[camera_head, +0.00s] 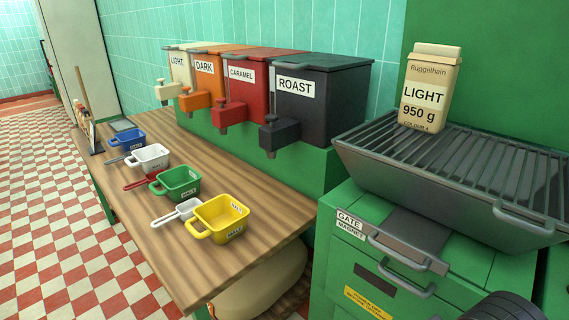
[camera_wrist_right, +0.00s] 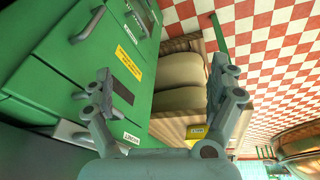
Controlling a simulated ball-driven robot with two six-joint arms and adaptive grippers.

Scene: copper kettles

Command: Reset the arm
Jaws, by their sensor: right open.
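My right gripper (camera_wrist_right: 160,72) shows in the right wrist view with its two grey fingers spread wide apart and nothing between them. It is in front of the green cabinet (camera_wrist_right: 60,65) with its yellow sticker, and sacks (camera_wrist_right: 182,82) show behind the gap between the fingers. A dark rounded part at the bottom right of the head view seems to be mine. My left gripper is in neither view.
A cream LIGHT 950 g bag (camera_head: 428,90) stands on the grey slatted grate (camera_head: 475,160) above the green cabinet (camera_head: 400,255). Yellow (camera_head: 221,219), green (camera_head: 175,183), white (camera_head: 149,157) and blue (camera_head: 126,140) cups line the wooden counter (camera_head: 255,195). Labelled dispensers (camera_head: 315,90) stand behind.

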